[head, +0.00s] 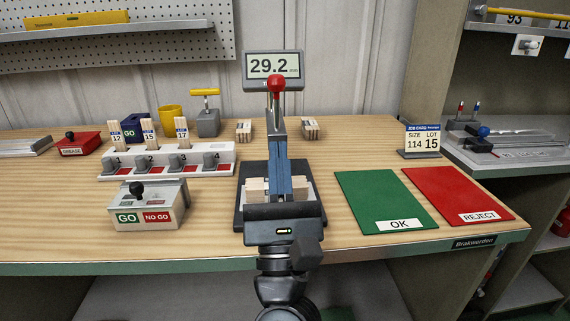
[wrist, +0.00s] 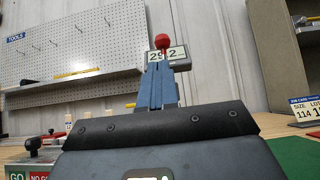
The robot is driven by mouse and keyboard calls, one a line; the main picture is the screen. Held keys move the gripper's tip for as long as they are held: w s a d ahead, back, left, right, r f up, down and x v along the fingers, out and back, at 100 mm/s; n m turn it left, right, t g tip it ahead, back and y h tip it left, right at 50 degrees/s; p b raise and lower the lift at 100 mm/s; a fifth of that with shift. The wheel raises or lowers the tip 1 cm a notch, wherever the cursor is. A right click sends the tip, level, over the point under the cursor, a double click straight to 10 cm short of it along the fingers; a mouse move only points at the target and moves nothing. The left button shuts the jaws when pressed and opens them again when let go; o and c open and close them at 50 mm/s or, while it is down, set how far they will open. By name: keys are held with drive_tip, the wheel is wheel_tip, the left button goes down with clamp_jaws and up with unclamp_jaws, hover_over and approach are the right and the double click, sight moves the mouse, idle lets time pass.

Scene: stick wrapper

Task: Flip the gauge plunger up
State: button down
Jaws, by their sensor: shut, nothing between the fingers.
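The gauge's display (head: 273,65) reads 29.2 and stands above a dark base plate (head: 241,215). The plunger's red ball knob (head: 276,84) sits high, just in front of the display; it also shows in the wrist view (wrist: 162,41), just above my fingertips. My gripper (head: 279,150) is shut and empty, its blue fingers in front of the gauge post below the knob. I cannot tell whether the fingers touch the plunger. A bundle of pale wooden sticks (head: 256,187) lies on the base plate, partly hidden behind my gripper.
A white numbered rack (head: 190,165) with wooden sticks and a GO/NO GO box (head: 148,207) stand to the left. A green OK mat (head: 384,197) and red REJECT mat (head: 455,190) lie to the right. A job card (head: 422,138) stands behind the mats.

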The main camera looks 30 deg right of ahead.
drive_tip(key=shift+s+a+f, duration=0.15)
drive_tip(key=shift+s+f, duration=0.25)
